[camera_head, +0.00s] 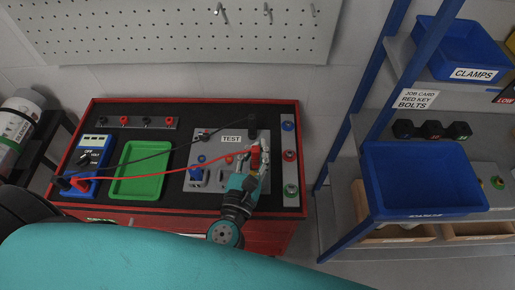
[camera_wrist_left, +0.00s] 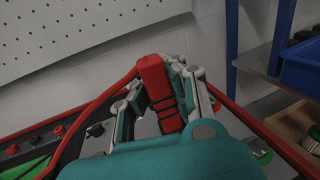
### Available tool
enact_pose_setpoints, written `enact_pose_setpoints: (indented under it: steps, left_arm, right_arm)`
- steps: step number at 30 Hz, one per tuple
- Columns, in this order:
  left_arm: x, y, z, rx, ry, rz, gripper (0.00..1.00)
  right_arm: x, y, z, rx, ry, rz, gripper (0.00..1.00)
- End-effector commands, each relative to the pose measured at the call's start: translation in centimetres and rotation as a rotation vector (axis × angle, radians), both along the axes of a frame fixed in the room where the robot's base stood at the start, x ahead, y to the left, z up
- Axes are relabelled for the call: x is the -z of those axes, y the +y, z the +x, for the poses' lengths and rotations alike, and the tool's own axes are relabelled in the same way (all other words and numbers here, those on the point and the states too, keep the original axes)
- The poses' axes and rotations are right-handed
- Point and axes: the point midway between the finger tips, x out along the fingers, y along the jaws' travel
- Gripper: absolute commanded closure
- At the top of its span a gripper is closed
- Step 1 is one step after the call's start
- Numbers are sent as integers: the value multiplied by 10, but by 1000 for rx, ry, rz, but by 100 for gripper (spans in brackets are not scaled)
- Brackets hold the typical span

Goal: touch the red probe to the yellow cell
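The red probe (camera_head: 256,157) is between the fingers of my left gripper (camera_head: 255,165), over the right part of the TEST board (camera_head: 214,183). In the left wrist view the probe (camera_wrist_left: 155,80) stands between the two fingers of the gripper (camera_wrist_left: 158,95), which are shut on it. Its lower end is hidden behind the teal gripper body, so contact below cannot be told. A red cable (camera_head: 160,180) runs from the probe to the blue meter (camera_head: 94,152). I cannot make out a yellow cell; the gripper covers part of the board. My right gripper is not in view.
A black probe (camera_head: 252,131) stands just behind the red one. A green tray (camera_head: 116,193) lies left of the board. A strip of colored buttons (camera_head: 290,170) borders it on the right. A shelf with a blue bin (camera_head: 425,213) stands farther right.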

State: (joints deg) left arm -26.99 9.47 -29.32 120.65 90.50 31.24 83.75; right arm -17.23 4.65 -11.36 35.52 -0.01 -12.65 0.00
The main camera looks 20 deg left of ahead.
Motion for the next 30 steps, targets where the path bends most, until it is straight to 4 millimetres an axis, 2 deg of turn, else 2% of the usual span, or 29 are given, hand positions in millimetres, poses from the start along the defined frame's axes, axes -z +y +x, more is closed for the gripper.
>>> enact_pose_setpoints:
  steps: [10,30]
  left_arm:
    - [0,0,0,0,0,0,100]
    - [4,0,0,0,0,0,100]
  right_arm:
    - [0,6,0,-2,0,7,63]
    - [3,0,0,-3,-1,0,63]
